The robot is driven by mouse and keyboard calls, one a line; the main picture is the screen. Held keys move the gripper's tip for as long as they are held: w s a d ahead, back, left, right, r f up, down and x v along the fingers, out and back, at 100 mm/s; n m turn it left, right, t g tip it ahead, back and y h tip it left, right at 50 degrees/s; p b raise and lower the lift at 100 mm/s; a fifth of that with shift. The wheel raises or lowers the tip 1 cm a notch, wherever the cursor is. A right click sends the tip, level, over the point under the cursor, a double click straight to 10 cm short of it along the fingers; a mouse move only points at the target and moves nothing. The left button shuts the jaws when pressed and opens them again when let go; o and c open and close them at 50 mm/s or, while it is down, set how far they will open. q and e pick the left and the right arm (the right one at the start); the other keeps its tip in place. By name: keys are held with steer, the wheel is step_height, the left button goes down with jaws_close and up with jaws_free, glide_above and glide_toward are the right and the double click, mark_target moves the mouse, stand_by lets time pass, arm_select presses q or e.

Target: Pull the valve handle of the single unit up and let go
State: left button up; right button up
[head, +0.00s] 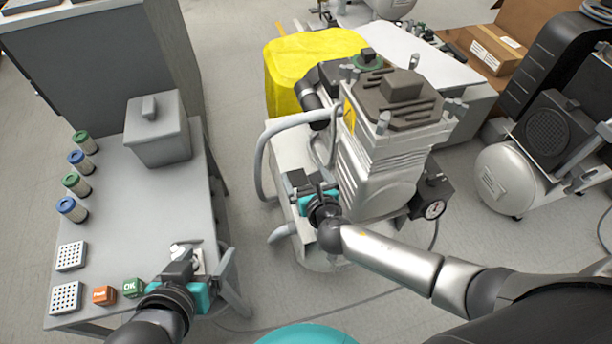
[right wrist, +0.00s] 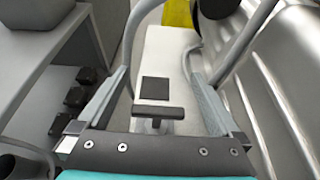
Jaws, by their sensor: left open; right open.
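The single unit (head: 385,165) is a silver ribbed compressor with a dark top, standing on a pale base in the middle of the head view. The valve handle (right wrist: 160,113) is a small dark bar on a light stem, low in the right wrist view. My right gripper (head: 308,183) is open at the unit's left side. In the right wrist view its fingers (right wrist: 158,80) stand on either side of the handle, with space visible at both sides. I cannot make out the handle in the head view. My left gripper (head: 190,255) is open and empty over the table's front edge.
A grey hose (head: 262,160) curves beside the unit. Another compressor (head: 515,175) stands at right.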

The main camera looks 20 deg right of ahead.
steer(key=shift+p+v, duration=0.55)
steer(key=shift+v, duration=0.35)
arm_select(q)
steer(key=s+a+g+y+p, duration=0.2)
steer(key=s+a+g, duration=0.2)
steer(key=s+a, duration=0.1)
arm_select(e)
steer(key=v, duration=0.3)
steer(key=shift+s+r, duration=0.15)
steer(key=shift+s, duration=0.15)
arm_select(q)
step_height(320, 180, down, 8)
steer(key=g+p, duration=0.1)
steer(key=p, duration=0.2)
steer(key=shift+s+a+f+n+g+y+p, duration=0.2)
steer(key=shift+n+g+y+p, duration=0.1)
steer(key=shift+g+p, duration=0.1)
arm_select(e)
steer(key=v, duration=0.9)
steer(key=shift+s+r, duration=0.15)
steer(key=shift+s, duration=0.2)
